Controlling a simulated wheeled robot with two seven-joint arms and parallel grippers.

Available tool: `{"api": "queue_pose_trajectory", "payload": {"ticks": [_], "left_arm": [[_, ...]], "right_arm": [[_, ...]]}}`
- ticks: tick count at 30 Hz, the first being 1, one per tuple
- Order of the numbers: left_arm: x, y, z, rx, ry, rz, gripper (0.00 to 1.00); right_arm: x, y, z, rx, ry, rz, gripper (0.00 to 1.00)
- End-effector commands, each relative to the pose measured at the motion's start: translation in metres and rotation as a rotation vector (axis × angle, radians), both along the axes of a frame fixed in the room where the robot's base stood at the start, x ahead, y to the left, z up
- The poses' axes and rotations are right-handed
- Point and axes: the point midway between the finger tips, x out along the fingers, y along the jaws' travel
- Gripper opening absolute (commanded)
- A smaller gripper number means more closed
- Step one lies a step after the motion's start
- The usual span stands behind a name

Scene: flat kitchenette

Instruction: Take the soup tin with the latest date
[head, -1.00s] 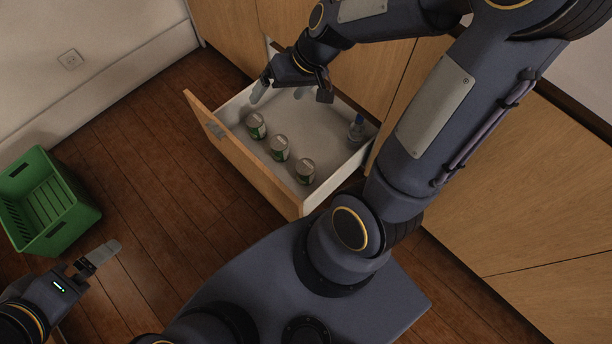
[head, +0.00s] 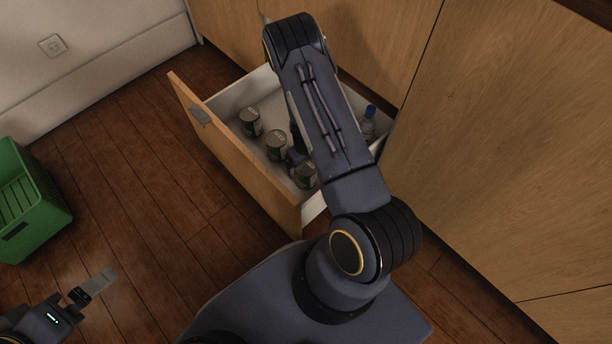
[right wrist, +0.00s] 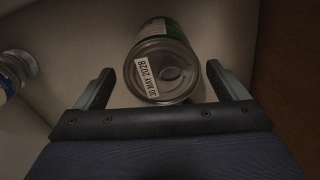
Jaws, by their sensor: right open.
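The other dates are not readable. My left gripper (head: 92,288) is over the floor; its opening is unclear.
A clear bottle with a blue cap (head: 368,124) stands in the drawer's right corner; it also shows in the right wrist view (right wrist: 14,72). A green crate (head: 34,205) is on the floor at the left. Cabinet fronts flank the drawer. Floor between crate and drawer is clear.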

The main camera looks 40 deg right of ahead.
Motion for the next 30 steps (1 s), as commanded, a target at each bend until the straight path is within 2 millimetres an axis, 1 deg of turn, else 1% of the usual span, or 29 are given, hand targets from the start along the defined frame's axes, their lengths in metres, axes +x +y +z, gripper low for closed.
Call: {"api": "queue_pose_trajectory", "payload": {"ticks": [1,6,9,12,19,20,30], "left_arm": [[0.000,0.000,-0.006,0.000,0.000,0.000,1.00],[0.000,0.000,-0.023,0.000,0.000,0.000,1.00],[0.000,0.000,-0.028,0.000,0.000,0.000,1.00],[0.000,0.000,-0.030,0.000,0.000,0.000,1.00],[0.000,0.000,-0.029,0.000,0.000,0.000,1.00],[0.000,0.000,-0.029,0.000,0.000,0.000,1.00],[0.000,0.000,-0.029,0.000,0.000,0.000,1.00]], "right_arm": [[-0.001,0.000,-0.009,0.000,0.000,-0.002,0.93],[-0.005,0.002,-0.036,0.001,0.001,-0.001,0.93],[-0.004,0.002,-0.047,0.001,0.000,-0.001,0.93],[-0.004,0.002,-0.053,0.001,0.000,-0.002,0.93],[-0.004,0.002,-0.053,0.001,-0.001,-0.001,0.93],[-0.004,0.002,-0.053,0.001,-0.001,-0.001,0.91],[-0.004,0.002,-0.053,0.001,-0.001,-0.001,0.47]]}}
